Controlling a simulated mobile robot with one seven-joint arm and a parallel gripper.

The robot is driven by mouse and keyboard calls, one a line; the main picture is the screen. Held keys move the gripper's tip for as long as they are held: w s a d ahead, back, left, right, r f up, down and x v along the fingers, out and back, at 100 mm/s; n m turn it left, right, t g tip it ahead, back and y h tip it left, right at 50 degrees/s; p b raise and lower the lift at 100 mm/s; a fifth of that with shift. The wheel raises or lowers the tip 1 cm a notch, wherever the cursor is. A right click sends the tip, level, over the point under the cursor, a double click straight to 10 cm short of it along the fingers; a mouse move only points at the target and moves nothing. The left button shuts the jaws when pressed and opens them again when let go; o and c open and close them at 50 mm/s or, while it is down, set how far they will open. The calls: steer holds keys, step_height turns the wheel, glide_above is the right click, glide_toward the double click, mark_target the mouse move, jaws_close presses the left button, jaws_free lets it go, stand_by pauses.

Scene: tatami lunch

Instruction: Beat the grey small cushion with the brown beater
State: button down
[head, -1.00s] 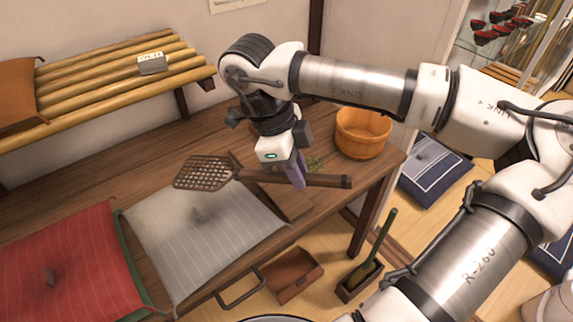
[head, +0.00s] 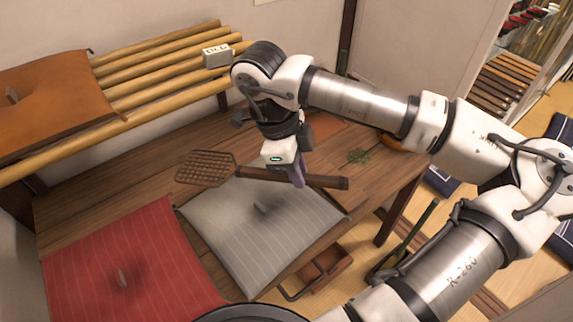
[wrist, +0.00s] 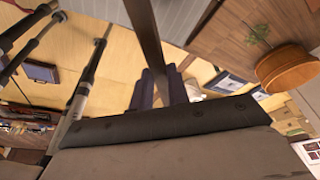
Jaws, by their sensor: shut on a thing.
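The brown beater (head: 208,168) has a flat lattice head and a dark straight handle. My gripper (head: 299,178) is shut on its handle and holds it level above the table, with the head pointing left. In the wrist view the handle (wrist: 147,40) runs up from between my fingers (wrist: 160,88). The grey small cushion (head: 265,240), pale striped with a tuft in its middle, lies on the wooden table below and in front of the beater. The beater is apart from the cushion, over its far edge. Nothing hides the cushion's middle.
A red cushion (head: 150,270) lies left of the grey one. A bamboo shelf (head: 160,75) at the back left holds an orange cushion (head: 40,100) and a small white box (head: 217,56). A wooden tub (wrist: 287,68) and a green sprig (head: 358,156) are at the right.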

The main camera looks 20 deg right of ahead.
stand_by(0.3)
steer(key=shift+g+h, duration=0.5)
steer(key=shift+h, duration=0.4)
steer(key=f+b, duration=0.3)
steer(key=a+f+b, duration=0.1)
steer(key=f+b, duration=0.5)
steer(key=shift+w+a+f, duration=0.1)
steer(key=shift+w+a, duration=0.05)
steer(key=shift+w, duration=0.25)
steer(key=shift+t+y, duration=0.6)
steer(key=shift+y, duration=0.3)
steer(key=r+p, duration=0.2)
steer(key=r, duration=0.1)
steer(key=d+r+p, duration=0.1)
steer(key=r+p, duration=0.1)
steer(key=r, duration=0.1)
steer(key=r+p, duration=0.2)
steer(key=r, duration=0.1)
steer(key=shift+s+d+r, duration=0.15)
steer(key=shift+s+r, duration=0.15)
steer(key=shift+s, duration=0.1)
steer(key=shift+f, duration=0.15)
